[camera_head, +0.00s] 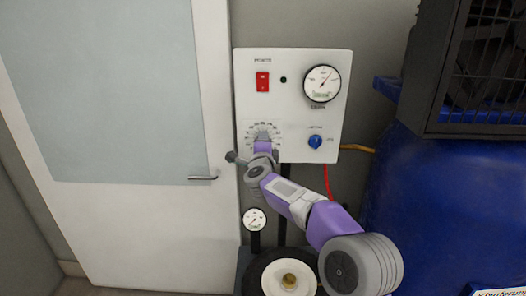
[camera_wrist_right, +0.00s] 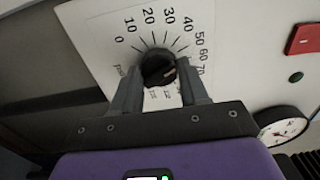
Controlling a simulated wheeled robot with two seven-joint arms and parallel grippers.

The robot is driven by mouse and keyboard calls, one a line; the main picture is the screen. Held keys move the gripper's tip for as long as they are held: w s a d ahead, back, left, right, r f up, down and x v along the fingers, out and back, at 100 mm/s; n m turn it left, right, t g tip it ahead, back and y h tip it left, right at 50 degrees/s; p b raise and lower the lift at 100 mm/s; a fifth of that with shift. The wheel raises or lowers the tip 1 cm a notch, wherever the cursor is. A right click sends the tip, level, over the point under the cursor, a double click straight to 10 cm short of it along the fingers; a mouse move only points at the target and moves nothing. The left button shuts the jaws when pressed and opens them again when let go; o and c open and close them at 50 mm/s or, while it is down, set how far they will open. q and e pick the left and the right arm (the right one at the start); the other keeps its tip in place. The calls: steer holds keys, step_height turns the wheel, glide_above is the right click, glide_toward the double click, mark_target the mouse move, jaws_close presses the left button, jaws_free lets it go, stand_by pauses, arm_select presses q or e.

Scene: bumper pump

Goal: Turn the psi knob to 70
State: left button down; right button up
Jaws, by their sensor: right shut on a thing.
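The psi knob (camera_wrist_right: 158,68) is black and round, on a white panel with printed marks from 0 to 70 around it. A light pointer line on it points to the right, roughly toward the 60 to 70 side; I cannot read the exact value. My right gripper (camera_wrist_right: 160,80) is shut on the knob, one finger on each side. In the head view my right gripper (camera_head: 263,136) is at the dial on the panel's lower left and hides the knob. My left gripper is not in view.
The white panel (camera_head: 300,110) also carries a red power switch (camera_head: 262,82), a round gauge (camera_head: 322,83) and a blue knob (camera_head: 315,141). A door with a handle (camera_head: 203,178) stands left. A blue tank (camera_head: 425,210) is at right. A small gauge (camera_head: 254,219) sits below.

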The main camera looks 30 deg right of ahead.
steer(key=shift+f+m+b, duration=0.1)
steer(key=shift+m+b, duration=2.5)
steer(key=shift+m, duration=1.9)
steer(key=o, duration=1.1)
steer(key=shift+c, duration=0.2)
steer(key=b+v, duration=0.1)
steer(key=v, duration=0.6)
steer(key=shift+s, duration=0.25)
